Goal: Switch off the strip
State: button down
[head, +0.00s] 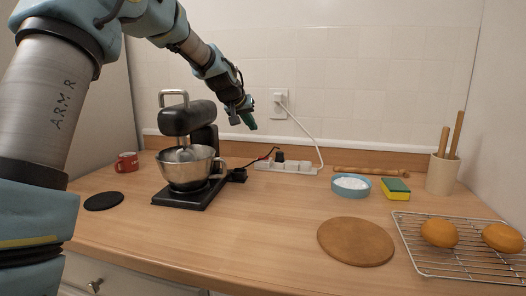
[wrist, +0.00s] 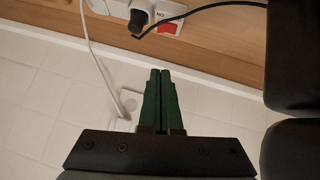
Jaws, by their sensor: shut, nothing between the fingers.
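The white power strip (head: 298,166) lies on the counter against the back wall, with a black plug (head: 279,157) and a black cord at its left part. In the wrist view the end of the strip (wrist: 188,17) shows at the top, with a red rocker switch (wrist: 168,28) beside an "ON" marking. The switch's tilt is too small to tell. My gripper (head: 249,124) hangs above and left of the strip, apart from it. Its green fingers (wrist: 160,72) are shut and empty, and in the wrist view they point toward the switch side.
A stand mixer (head: 187,119) with a steel bowl stands just left of the strip. A white cord (head: 309,133) runs from the wall socket (head: 278,103) to the strip's right end. A blue bowl (head: 339,191), sponge (head: 395,185) and rolling pin (head: 365,171) lie to the right.

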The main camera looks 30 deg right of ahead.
jog(key=p, duration=0.3)
send_over(264, 158)
jog(key=a, duration=0.1)
notch_tip(264, 158, down, 7)
jog(key=shift+a+r, duration=0.15)
jog(key=shift+r, duration=0.05)
jog(key=f, duration=0.1)
jog(key=f+p, duration=0.1)
jog(key=f, duration=0.1)
jog(key=shift+d+f, duration=0.1)
jog(key=shift+d, duration=0.25)
jog(key=shift+s+d+f+p, duration=0.1)
jog(key=shift+f+p, duration=0.2)
jog(key=shift+f, duration=0.25)
